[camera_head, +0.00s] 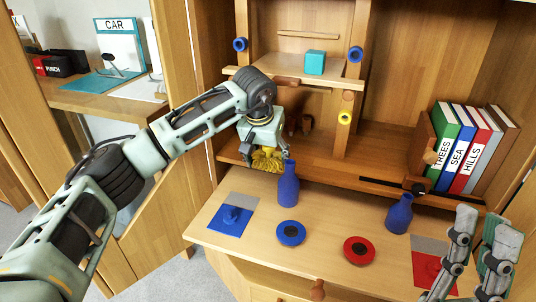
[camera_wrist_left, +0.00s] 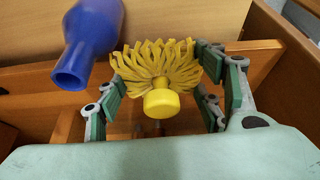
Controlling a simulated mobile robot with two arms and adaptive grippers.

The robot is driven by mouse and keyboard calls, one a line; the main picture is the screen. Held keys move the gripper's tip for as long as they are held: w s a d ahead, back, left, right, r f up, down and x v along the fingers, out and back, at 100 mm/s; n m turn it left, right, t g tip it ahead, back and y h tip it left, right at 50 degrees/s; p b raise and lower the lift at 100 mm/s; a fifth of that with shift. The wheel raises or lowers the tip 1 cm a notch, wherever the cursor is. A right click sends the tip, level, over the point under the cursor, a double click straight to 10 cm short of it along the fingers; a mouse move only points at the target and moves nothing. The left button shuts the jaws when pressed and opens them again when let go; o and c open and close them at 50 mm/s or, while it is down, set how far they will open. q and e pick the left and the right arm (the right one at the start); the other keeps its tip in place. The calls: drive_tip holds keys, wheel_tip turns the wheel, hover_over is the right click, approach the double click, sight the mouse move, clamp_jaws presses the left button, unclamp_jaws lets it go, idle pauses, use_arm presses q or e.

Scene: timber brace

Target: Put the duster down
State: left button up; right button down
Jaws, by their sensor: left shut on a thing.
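The yellow duster (camera_head: 267,161) has a fringed head and a round knob. My left gripper (camera_head: 264,148) is shut on it and holds it over the back of the desk, just left of a blue bottle (camera_head: 288,185). In the left wrist view the duster (camera_wrist_left: 158,62) sits between the finger pairs, knob towards the camera, with the blue bottle (camera_wrist_left: 92,30) close by at upper left. Whether the duster touches any surface is unclear. My right gripper (camera_head: 482,235) is at the lower right, fingers apart and empty, over the desk's right end.
The desk top (camera_head: 325,222) holds a blue disc (camera_head: 291,234), a red disc (camera_head: 358,251), another blue bottle (camera_head: 400,214), a blue-grey mat (camera_head: 237,202) and a red-grey mat (camera_head: 428,270). Several books (camera_head: 465,150) stand at right. A teal cube (camera_head: 315,62) sits on the upper shelf.

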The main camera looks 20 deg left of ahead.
use_arm(q)
drive_tip(key=shift+f, duration=0.15)
drive_tip(key=o, duration=1.2)
drive_tip(key=shift+f, duration=0.1)
